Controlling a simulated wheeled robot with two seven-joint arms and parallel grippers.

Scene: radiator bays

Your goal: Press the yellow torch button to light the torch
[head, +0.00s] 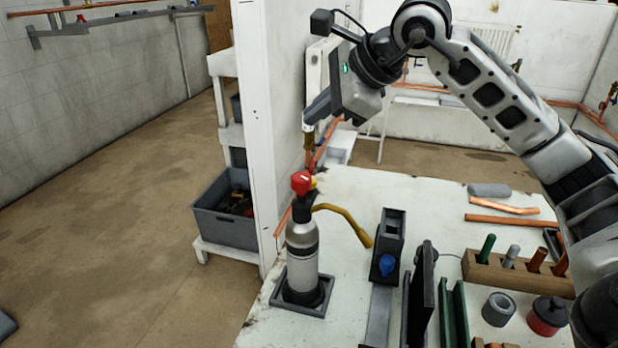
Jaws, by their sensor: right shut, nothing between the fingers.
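The torch is a grey upright cylinder (302,258) standing in a square dark tray (327,298) at the bench's near left corner. It has a red knob (301,183) on top and a bent brass nozzle (346,222) pointing right and down. A small patch of the yellow button (314,183) shows just right of the red knob. No flame is visible at the nozzle. My right gripper (309,136) is shut and empty, pointing down above the torch top, with a visible gap in the picture. My left gripper is out of view.
A white wall post (254,130) stands close left of the torch. Right of it are a black holder with a blue part (388,264), dark upright plates (422,295) and a wooden rack (508,272). Copper pipes (500,219) lie at the back right. The bench behind the torch is clear.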

